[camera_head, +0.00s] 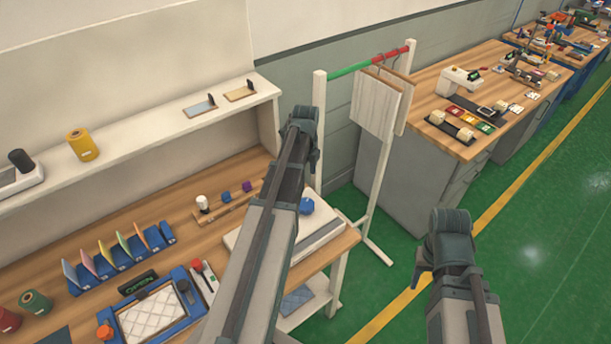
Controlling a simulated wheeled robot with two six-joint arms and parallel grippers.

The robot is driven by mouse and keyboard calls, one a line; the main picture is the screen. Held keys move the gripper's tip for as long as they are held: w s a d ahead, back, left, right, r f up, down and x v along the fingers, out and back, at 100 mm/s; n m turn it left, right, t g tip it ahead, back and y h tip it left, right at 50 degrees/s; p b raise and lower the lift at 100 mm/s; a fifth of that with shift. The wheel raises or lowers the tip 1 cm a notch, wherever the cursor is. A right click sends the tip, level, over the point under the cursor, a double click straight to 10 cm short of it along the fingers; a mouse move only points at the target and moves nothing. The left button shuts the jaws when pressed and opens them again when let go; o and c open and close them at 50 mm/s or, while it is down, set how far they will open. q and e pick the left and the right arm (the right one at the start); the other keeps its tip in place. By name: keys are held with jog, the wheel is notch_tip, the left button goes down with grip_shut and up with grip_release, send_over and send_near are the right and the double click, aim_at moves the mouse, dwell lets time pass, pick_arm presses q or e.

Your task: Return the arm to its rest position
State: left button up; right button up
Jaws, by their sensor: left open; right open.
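My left arm (262,235) reaches up across the middle of the view, over the front of the wooden workbench, and ends in a dark rounded joint. My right arm (455,290) rises at the lower right, over the green floor, and also ends in a dark joint. I can make out no fingers of either gripper. No object shows held at the visible ends of the arms. The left arm hides part of the bench and of a white slab (318,232). A white quilted pad (152,314) lies in a blue frame (190,318) on the bench.
A white rack (381,185) with hanging boards (376,102) stands just beyond my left arm. A wooden-topped bench (455,85) with grey drawers is at the back right. A white shelf (130,135) runs above the workbench (110,208). Green floor (545,240) is clear at right.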

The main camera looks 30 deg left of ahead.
pick_arm(q)
jog(key=shift+r, duration=0.55)
jog(key=s+d+f+n+b, duration=0.3)
jog(key=s+d+n, duration=0.2)
jog(key=d, duration=0.5)
jog(key=s+d+f+n+b, duration=0.3)
jog(key=s+d, duration=0.3)
jog(key=d, duration=0.4)
jog(key=s+d+f+n+y+b, duration=0.1)
jog(key=s+d+f+n+b, duration=0.3)
jog(key=d, duration=0.6)
jog(key=s+n, duration=0.1)
jog(key=n, duration=0.1)
jog(key=shift+s+d+f+n, duration=0.15)
jog(key=shift+d+f+n, duration=0.1)
jog(key=shift+d+n, duration=0.1)
jog(key=shift+a, duration=0.1)
